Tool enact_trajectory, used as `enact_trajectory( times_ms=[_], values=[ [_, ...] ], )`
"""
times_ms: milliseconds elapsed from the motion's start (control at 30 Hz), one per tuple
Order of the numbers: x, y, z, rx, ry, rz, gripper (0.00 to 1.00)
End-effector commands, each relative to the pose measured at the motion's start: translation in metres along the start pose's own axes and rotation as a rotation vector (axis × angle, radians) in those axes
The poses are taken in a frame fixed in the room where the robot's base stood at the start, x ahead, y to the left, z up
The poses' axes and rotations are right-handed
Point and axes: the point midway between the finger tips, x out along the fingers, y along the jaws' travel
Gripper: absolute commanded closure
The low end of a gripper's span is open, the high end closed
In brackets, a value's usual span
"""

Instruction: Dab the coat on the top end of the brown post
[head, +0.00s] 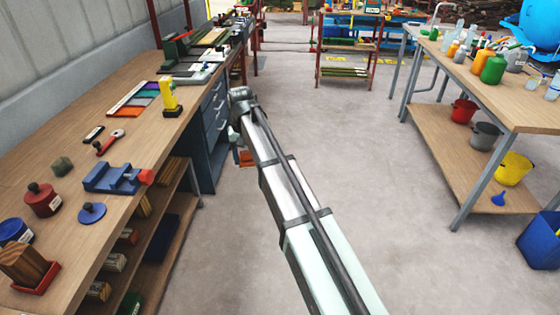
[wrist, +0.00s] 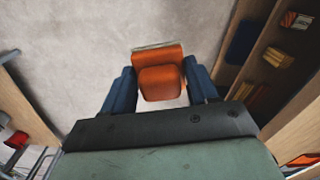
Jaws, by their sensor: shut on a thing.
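My gripper (wrist: 160,78) has its two blue fingers on either side of an orange block-like thing (wrist: 160,66), with a pale edge at its far end, and is shut on it. In the head view the orange thing (head: 246,158) shows beside my arm, off the bench's right edge; the fingers are mostly hidden there. A brown wood-grained block (head: 22,262), likely the brown post, stands in a small red tray (head: 40,283) at the bench's near left. A dark red lidded pot (head: 42,202) and a blue pot (head: 14,232) stand behind it. Which holds the coat, I cannot tell.
A blue vise (head: 110,179), a blue knobbed lid (head: 92,212), a red wrench-like tool (head: 110,141) and a yellow device (head: 170,98) are on the left bench (head: 150,146). Shelves (head: 150,240) lie below it. The floor (head: 350,140) between the benches is clear.

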Motion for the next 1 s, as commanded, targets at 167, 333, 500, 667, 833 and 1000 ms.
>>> enact_trajectory(
  times_ms=[167,333,500,667,833,1000],
  values=[
    [-0.011,-0.074,-0.015,-0.058,0.001,0.000,0.66],
    [-0.020,-0.141,-0.020,-0.106,0.000,0.000,0.66],
    [-0.029,-0.209,-0.018,-0.155,0.000,0.000,0.66],
    [-0.037,-0.272,-0.011,-0.199,0.000,0.000,0.66],
    [-0.046,-0.338,0.001,-0.245,0.000,0.000,0.66],
    [-0.055,-0.404,0.019,-0.290,0.000,0.000,0.66]
  ],
)
